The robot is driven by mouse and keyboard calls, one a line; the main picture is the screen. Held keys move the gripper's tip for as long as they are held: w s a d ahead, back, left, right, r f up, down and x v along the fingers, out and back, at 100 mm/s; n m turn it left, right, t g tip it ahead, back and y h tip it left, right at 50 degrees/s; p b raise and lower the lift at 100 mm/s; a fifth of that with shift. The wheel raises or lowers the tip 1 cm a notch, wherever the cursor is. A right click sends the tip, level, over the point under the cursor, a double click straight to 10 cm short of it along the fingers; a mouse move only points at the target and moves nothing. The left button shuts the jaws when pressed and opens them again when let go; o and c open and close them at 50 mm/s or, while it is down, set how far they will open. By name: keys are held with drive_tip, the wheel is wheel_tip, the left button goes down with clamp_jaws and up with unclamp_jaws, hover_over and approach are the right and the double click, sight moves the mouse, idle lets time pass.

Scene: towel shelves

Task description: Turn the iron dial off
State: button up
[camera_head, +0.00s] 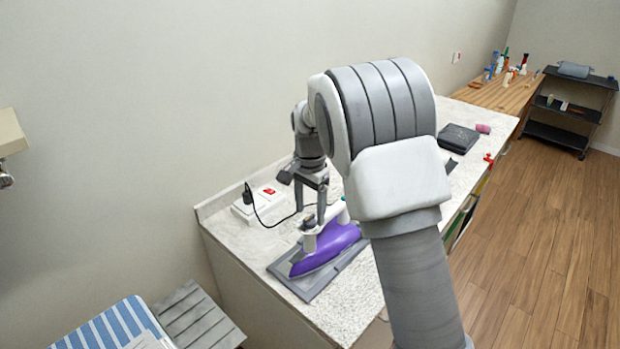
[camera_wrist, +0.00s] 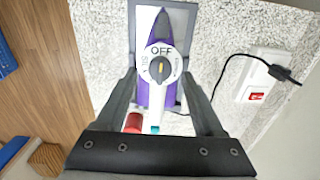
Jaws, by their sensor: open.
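The purple iron (camera_head: 328,247) lies on a grey rest plate (camera_head: 314,288) on the speckled counter. In the wrist view the iron (camera_wrist: 141,47) is seen from above, with its white round dial (camera_wrist: 161,68) facing the camera. The dial has a dark knob with a pale mark, and "OFF" is printed at its top edge. My gripper (camera_wrist: 161,85) is open, with one finger on each side of the dial in the picture. In the head view my gripper (camera_head: 311,210) is just above the iron. I cannot tell whether the fingers touch the dial.
A white power box (camera_head: 259,204) with a red switch and a plugged-in black cord stands behind the iron. A black flat box (camera_head: 458,138) lies farther along the counter. A striped ironing board (camera_head: 115,325) is at lower left. The wooden floor at right is clear.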

sight(310, 217)
wheel_tip(310, 217, up, 16)
idle(0.3)
drive_tip(key=shift+r, duration=0.1)
drive_tip(key=s+d+r+n+t, duration=0.1)
drive_tip(key=s+d+r+n, duration=0.2)
drive_tip(key=s, duration=0.4)
drive_tip(key=s+d+r+n+t, duration=0.1)
drive_tip(key=s+d+r+t, duration=0.15)
drive_tip(key=s+d, duration=0.4)
drive_tip(key=s+d+f+n+t, duration=0.1)
drive_tip(key=s+f+n, duration=0.1)
drive_tip(key=s, duration=0.6)
drive_tip(key=s+d+f+n+t, duration=0.1)
drive_tip(key=s+f+n, duration=0.2)
drive_tip(key=s, duration=0.6)
drive_tip(key=shift+f, duration=0.4)
